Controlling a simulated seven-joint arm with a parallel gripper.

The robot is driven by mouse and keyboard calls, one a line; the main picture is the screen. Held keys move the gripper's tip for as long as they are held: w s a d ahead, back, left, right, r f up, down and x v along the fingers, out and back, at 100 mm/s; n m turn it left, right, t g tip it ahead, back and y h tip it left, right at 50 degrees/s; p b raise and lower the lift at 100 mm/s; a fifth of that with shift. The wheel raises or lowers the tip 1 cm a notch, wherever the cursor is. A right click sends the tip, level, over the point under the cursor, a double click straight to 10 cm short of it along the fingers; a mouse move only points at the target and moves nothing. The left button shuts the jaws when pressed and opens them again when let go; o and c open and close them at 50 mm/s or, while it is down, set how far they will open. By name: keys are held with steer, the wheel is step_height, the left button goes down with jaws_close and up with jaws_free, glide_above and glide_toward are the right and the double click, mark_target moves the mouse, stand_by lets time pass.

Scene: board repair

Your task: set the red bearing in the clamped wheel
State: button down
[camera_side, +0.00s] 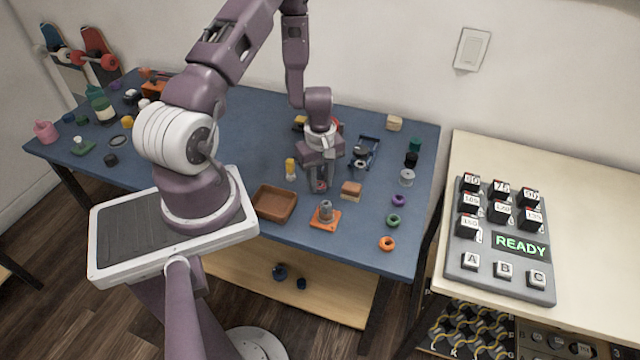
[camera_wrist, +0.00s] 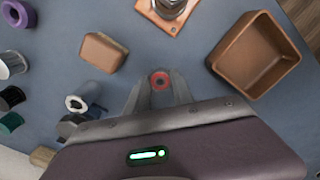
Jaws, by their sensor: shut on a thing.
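My gripper (camera_side: 320,187) is shut on the red bearing (camera_wrist: 160,81), a small ring with a dark hole. The bearing also shows low between the fingertips in the side view (camera_side: 320,185). Whether it touches the table I cannot tell. The clamp (camera_side: 371,143) is a dark blue frame to the right of and behind my gripper. The wheel (camera_wrist: 77,103) shows in the wrist view as a pale ring with a dark centre, left of and below the bearing. My gripper body hides part of the clamp there.
A wooden block (camera_side: 351,189) stands close right of my gripper. An orange plate with a grey post (camera_side: 325,222) and a brown tray (camera_side: 273,211) lie in front. A yellow-topped part (camera_side: 291,168) stands left. Several rings and cylinders line the right edge, including a grey cylinder (camera_side: 406,177).

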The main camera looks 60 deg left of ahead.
mark_target(321, 184)
step_height(321, 184, up, 9)
steer(key=w+a, duration=0.3)
steer(key=a, duration=0.3)
steer(key=w+a+r, duration=0.1)
steer(key=w+a, duration=0.3)
steer(key=a, duration=0.2)
steer(key=w+a+r, duration=0.1)
steer(key=w+a, duration=0.2)
steer(key=a, duration=0.4)
steer(key=shift+w+a+r, duration=0.1)
steer(key=shift+w+r, duration=0.05)
steer(key=shift+w, duration=0.05)
steer(key=shift+f, duration=1.95)
steer(key=shift+f, duration=0.45)
steer(key=shift+f, duration=0.55)
steer(key=c, duration=1.4)
jaws_free()
steer(key=shift+o, duration=0.2)
